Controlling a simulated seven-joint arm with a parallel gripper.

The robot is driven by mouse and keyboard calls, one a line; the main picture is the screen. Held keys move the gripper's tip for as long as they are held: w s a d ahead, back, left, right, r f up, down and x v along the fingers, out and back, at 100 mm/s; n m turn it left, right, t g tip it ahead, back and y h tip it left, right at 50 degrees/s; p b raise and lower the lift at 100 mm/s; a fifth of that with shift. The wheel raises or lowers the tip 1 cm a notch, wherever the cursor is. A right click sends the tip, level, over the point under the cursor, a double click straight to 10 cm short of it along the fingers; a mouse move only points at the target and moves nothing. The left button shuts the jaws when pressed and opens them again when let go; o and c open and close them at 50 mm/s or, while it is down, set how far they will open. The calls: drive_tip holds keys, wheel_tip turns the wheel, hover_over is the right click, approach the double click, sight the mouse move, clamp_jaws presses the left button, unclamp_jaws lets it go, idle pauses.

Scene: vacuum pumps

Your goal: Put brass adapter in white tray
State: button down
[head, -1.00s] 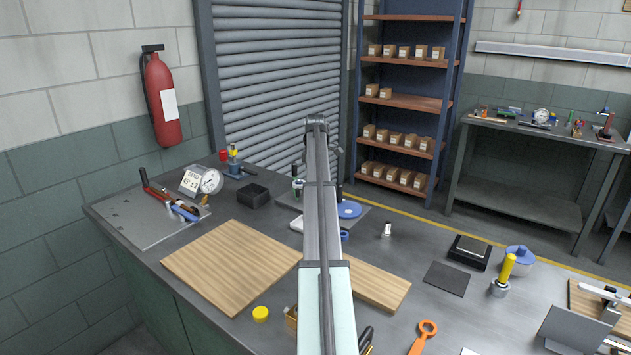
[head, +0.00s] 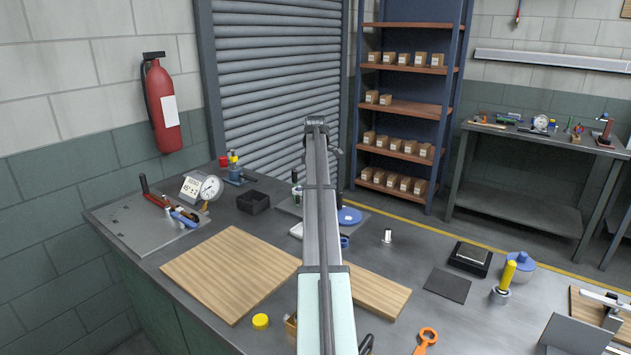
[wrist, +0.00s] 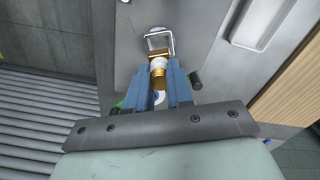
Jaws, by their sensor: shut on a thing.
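My gripper (wrist: 160,82) shows in the wrist view with two blue fingers closed around a brass adapter (wrist: 158,72). The adapter sticks out past the fingertips. A silver square metal loop (wrist: 159,40) and more brass show just beyond it; I cannot tell whether they are joined to it. A pale, round-cornered shape at the upper right of the wrist view looks like the white tray (wrist: 254,22), apart from the gripper. In the head view, the edge of the white tray (head: 296,230) shows just left of my arm, which hides the gripper and the adapter.
A wooden board (head: 230,272) lies left of my arm. A black bin (head: 253,202), a pressure gauge (head: 210,188) and a blue disc (head: 349,215) stand around the far side. A yellow cap (head: 261,321) and an orange wrench (head: 427,338) are near the front.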

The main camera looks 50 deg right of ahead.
drive_tip(key=shift+w+a+r, duration=0.2)
drive_tip(key=shift+a+r, duration=0.05)
drive_tip(key=shift+a, duration=0.05)
drive_tip(key=s+a, duration=0.4)
drive_tip(key=a, duration=0.3)
drive_tip(key=s+a, duration=0.4)
drive_tip(key=a, duration=0.3)
drive_tip(key=shift+s+a, duration=0.15)
drive_tip(key=shift+s, duration=0.1)
drive_tip(key=shift+f, duration=0.1)
drive_tip(key=shift+f, duration=2.4)
drive_tip(key=shift+f, duration=0.25)
drive_tip(key=shift+f, duration=0.4)
